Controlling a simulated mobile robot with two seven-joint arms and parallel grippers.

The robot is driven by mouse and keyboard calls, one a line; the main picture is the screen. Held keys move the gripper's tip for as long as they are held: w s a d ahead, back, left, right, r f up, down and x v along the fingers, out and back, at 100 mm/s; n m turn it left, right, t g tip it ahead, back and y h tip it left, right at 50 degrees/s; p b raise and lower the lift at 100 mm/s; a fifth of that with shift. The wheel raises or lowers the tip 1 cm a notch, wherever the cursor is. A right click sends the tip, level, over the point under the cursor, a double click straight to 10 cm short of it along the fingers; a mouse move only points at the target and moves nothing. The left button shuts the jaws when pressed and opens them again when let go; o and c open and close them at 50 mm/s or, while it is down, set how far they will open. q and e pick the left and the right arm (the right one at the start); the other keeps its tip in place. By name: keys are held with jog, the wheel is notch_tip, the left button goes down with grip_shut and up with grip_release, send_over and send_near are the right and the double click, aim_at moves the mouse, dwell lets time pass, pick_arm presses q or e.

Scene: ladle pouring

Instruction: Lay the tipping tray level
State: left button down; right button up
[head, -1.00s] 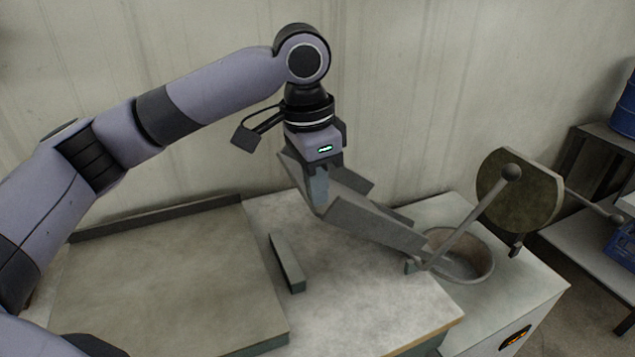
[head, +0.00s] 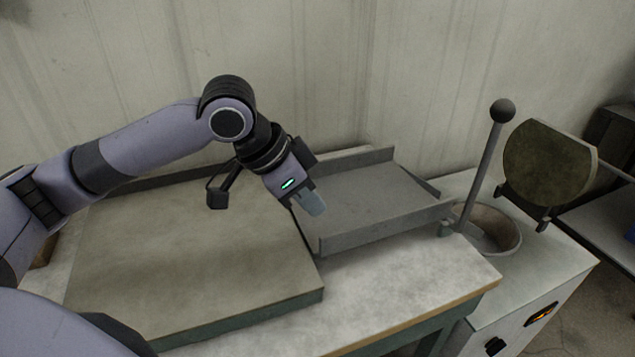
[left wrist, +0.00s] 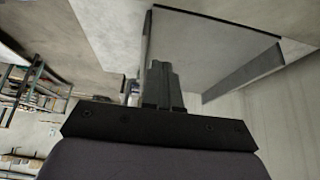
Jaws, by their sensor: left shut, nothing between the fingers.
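The grey tipping tray (head: 375,200) lies about level in the head view, a flat pan with raised side walls. Its right end is beside the round pot (head: 490,230), and its left end adjoins the broad slab. My left gripper (head: 312,206) is shut and empty at the tray's left end, fingers pointing down and right. I cannot tell whether the fingertips touch the tray. In the left wrist view the shut fingers (left wrist: 162,80) stand in front of the tray (left wrist: 205,45). A ball-topped lever (head: 487,165) stands near upright beside the pot. My right gripper is not in view.
A broad flat slab (head: 180,260) with a raised back edge fills the left of the workbench (head: 400,290). A round lid (head: 548,163) stands tilted behind the pot. The wall is close behind the tray. The bench front is clear.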

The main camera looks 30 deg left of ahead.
pick_arm(q)
jog(key=shift+s+a+f+t+h+b, duration=0.15)
jog(key=shift+a+f, duration=0.05)
jog(key=shift+f, duration=0.45)
jog(key=shift+s+a+f+t+h+b, duration=0.15)
jog(key=shift+f, duration=0.45)
jog(key=shift+s+a+f, duration=0.1)
jog(key=shift+s+f, duration=0.05)
jog(key=shift+f, duration=0.45)
jog(key=shift+s+a+f, duration=0.1)
jog(key=shift+f, duration=0.5)
jog(key=shift+r+p, duration=0.5)
jog(key=shift+r, duration=0.05)
notch_tip(320, 180, up, 4)
jog(key=p, duration=0.5)
jog(key=shift+f, duration=0.2)
jog(key=s+a+r, duration=0.4)
jog(key=s+r, duration=0.1)
jog(key=r, duration=0.1)
jog(key=shift+s+a+r+b, duration=0.15)
jog(key=shift+s+a+b, duration=0.05)
jog(key=shift+a+b, duration=0.2)
